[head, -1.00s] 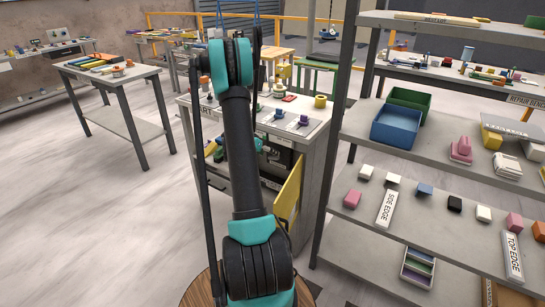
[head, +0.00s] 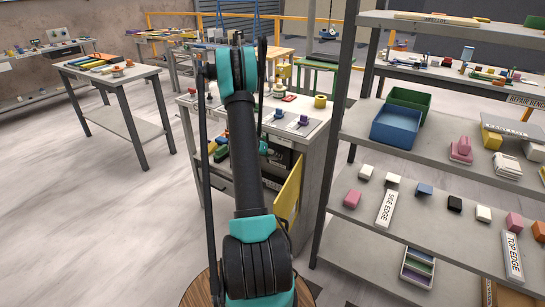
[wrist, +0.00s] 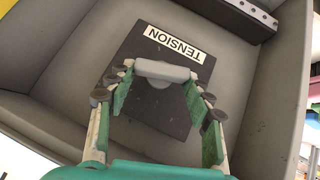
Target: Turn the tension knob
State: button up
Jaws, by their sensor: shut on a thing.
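In the wrist view the tension knob (wrist: 162,70) is a light grey bar-shaped handle on a dark square plate (wrist: 150,105). A white label reading TENSION (wrist: 174,45) is on the plate beside the knob. My gripper (wrist: 163,73) has green-padded fingers, one at each end of the bar, and is shut on the knob. The knob's shaft is hidden under the bar. In the head view my arm reaches toward the workbench (head: 312,140), and I cannot make out the knob there.
In the wrist view the plate sits inside a grey recess with raised walls (wrist: 270,90) close around my gripper. In the head view a shelf rack (head: 345,215) with bins and small blocks stands right of my arm. Open floor (head: 110,220) lies to the left.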

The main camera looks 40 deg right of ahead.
aim_at(273, 138)
jog(key=shift+c, duration=0.8)
jog(key=shift+s+d+m+t+y, duration=0.15)
jog(key=shift+s+m+t+y, duration=0.1)
jog(key=shift+m+t+y, duration=0.25)
jog(key=shift+m+t, duration=0.5)
jog(key=shift+t, duration=0.7)
jog(key=shift+y, duration=0.3)
jog(key=o, duration=1.1)
jog(key=shift+s, duration=0.1)
jog(key=shift+o, duration=0.2)
jog(key=v, duration=1.2)
